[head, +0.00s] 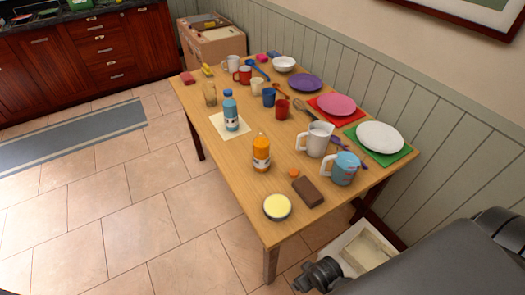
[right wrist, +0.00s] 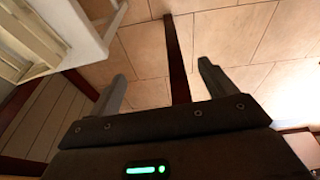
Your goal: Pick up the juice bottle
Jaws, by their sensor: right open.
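An orange bottle (head: 261,153), which looks like the juice bottle, stands upright near the front left edge of the wooden table (head: 232,169). A blue bottle (head: 230,111) with a white label stands behind it on a pale square mat (head: 219,125). In the right wrist view, my right gripper (right wrist: 162,69) is open and empty, with floor tiles and a dark table leg beyond its fingers. No bottle shows in that view. In the head view, my right arm shows at the lower right, apart from the bottles. My left gripper is not in view.
Near the orange bottle are a brown block (head: 307,192), a round bowl (head: 277,207), a white pitcher (head: 316,139) and a blue-white pitcher (head: 343,169). Several cups and plates fill the back and right. An open white box (head: 351,252) is below the near table end.

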